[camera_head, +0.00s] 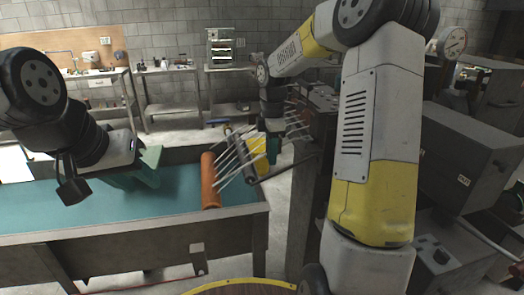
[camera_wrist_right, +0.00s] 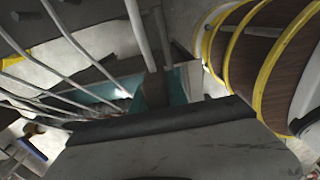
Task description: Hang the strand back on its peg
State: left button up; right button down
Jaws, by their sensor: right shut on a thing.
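In the head view, a rack of several pale pegs (camera_head: 236,158) fans out from a dark bar beside the orange tube (camera_head: 209,180). In the right wrist view, several pale rods (camera_wrist_right: 60,88) cross the left side. My right gripper (camera_head: 273,150) is close to the right of that rack. A pale length (camera_wrist_right: 138,28) runs down to its jaws in the wrist view and appears to be the strand. Its far end is unclear, and I cannot tell which peg is bare.
The teal bed (camera_head: 60,208) with grey walls lies at the left. A second peg cluster (camera_head: 297,118) stands on a machine behind my right arm. Grey cabinets (camera_head: 460,155) fill the right. A yellow-rimmed round surface (camera_head: 240,289) is at the bottom.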

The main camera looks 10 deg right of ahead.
jog(key=shift+f, duration=1.4)
dwell(0.9)
dwell(0.5)
jog(key=c, duration=1.2)
grip_release()
notch_tip(320, 180, up, 8)
jog(key=shift+f, duration=0.2)
jog(key=s+a+r+m+t+y, duration=0.1)
jog(key=s+r+m+t, duration=0.2)
jog(key=s+m, duration=0.6)
jog(key=s+a+r+m+t+y, duration=0.1)
jog(key=s+r+m+t, duration=0.2)
jog(key=s+m, duration=0.5)
jog(key=shift+s+r+m, duration=0.3)
jog(key=shift+s+m, duration=0.1)
jog(key=shift+s, duration=3.25)
